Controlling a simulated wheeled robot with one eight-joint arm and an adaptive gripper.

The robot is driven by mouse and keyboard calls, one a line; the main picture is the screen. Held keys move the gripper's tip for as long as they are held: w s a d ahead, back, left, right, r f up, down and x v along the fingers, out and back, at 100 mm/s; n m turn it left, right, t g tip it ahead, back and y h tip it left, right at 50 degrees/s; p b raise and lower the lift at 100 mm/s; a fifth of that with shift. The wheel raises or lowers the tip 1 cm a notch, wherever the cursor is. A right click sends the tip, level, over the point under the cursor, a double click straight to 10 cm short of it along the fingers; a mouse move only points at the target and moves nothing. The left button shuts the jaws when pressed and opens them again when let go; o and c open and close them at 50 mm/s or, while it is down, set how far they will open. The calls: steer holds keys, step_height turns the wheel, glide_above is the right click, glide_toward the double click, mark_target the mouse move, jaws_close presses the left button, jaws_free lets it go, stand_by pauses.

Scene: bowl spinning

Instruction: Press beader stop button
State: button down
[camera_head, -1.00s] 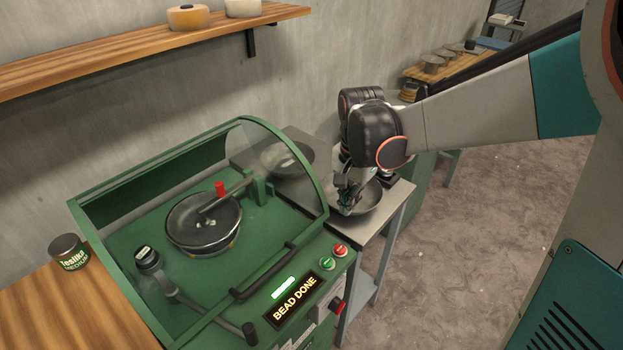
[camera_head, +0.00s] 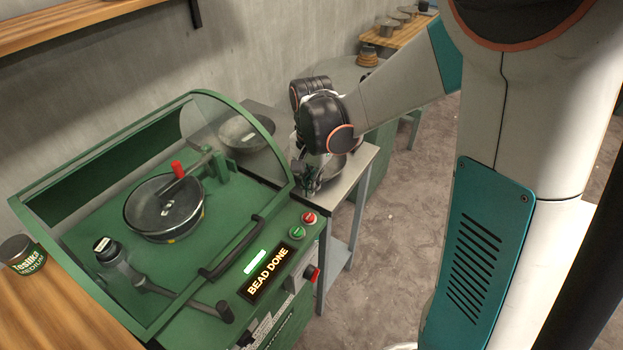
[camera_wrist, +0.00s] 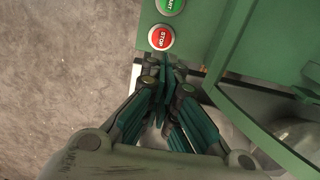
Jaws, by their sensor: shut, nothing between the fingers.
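The green beader (camera_head: 190,245) stands at the left in the head view, its display reading "BEAD DONE". The red stop button (camera_head: 309,218) sits at the right end of its front panel, beside the green start button (camera_head: 297,232). In the wrist view the stop button (camera_wrist: 161,37), marked "STOP", lies just beyond my fingertips. The start button (camera_wrist: 171,5) is cut by the top edge. My gripper (camera_head: 308,187) is shut and empty, right of the beader near the stop button, apart from it in the picture. It also shows in the wrist view (camera_wrist: 165,75).
A bowl (camera_head: 165,208) sits inside the beader under the clear hood. A metal side table (camera_head: 352,178) with a bowl (camera_head: 328,165) stands behind my gripper. The front handle (camera_head: 232,250) sticks out from the beader. A tin (camera_head: 22,254) stands on the wooden bench at left.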

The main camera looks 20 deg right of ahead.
mark_target(312, 214)
step_height(312, 214, down, 8)
steer(key=b, duration=0.2)
steer(key=shift+b, duration=0.4)
steer(key=shift+f+b, duration=0.45)
steer(key=shift+f, duration=0.1)
steer(key=shift+s+f, duration=0.1)
steer(key=shift+f, duration=0.2)
steer(key=shift+s, duration=0.2)
steer(key=shift+w+r, duration=0.1)
steer(key=shift+r, duration=0.2)
step_height(312, 214, up, 14)
steer(key=p, duration=0.6)
steer(key=shift+p, duration=0.3)
